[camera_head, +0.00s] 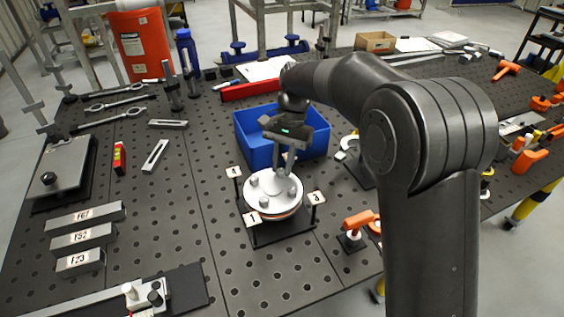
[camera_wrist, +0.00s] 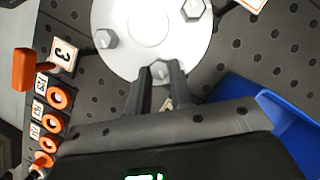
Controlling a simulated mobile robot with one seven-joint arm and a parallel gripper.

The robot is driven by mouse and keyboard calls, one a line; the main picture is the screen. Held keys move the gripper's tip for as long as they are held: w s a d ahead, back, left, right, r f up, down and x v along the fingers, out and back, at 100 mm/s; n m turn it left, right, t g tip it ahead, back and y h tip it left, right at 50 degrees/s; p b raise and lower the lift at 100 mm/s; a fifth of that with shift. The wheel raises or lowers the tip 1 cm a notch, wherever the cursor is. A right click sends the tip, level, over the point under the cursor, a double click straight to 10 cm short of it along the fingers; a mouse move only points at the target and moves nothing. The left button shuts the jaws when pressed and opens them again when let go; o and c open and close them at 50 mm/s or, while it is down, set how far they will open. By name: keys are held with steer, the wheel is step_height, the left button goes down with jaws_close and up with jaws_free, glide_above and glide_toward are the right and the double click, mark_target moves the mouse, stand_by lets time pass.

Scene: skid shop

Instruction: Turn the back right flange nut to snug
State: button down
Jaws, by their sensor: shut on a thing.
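The white round flange (camera_head: 272,190) sits on a dark base plate on the perforated table, with hex nuts on its top face. It also shows at the top of the wrist view (camera_wrist: 145,30). My gripper (camera_head: 281,172) points down at the flange's back right edge. In the wrist view my two fingers (camera_wrist: 160,78) are on either side of the back right flange nut (camera_wrist: 160,70), shut on it. Other nuts (camera_wrist: 106,38) and (camera_wrist: 193,9) stand clear of the fingers. My fingers partly hide the held nut in the head view.
A blue bin (camera_head: 245,128) stands just behind the flange, close to my gripper. Small numbered tags (camera_head: 316,197) stand around the flange. An orange-handled clamp (camera_head: 358,222) is at front right. Labelled grey blocks (camera_head: 85,237) lie at left. The table between them is clear.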

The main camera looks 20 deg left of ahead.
steer(key=shift+r+m, duration=0.2)
steer(key=shift+m, duration=0.3)
steer(key=c, duration=1.6)
jaws_free()
steer(key=shift+o, duration=0.2)
steer(key=shift+f, duration=0.1)
steer(key=shift+w, duration=0.1)
steer(key=v, duration=1)
steer(key=shift+d+r, duration=0.2)
steer(key=shift+r, duration=0.2)
steer(key=shift+d, duration=0.1)
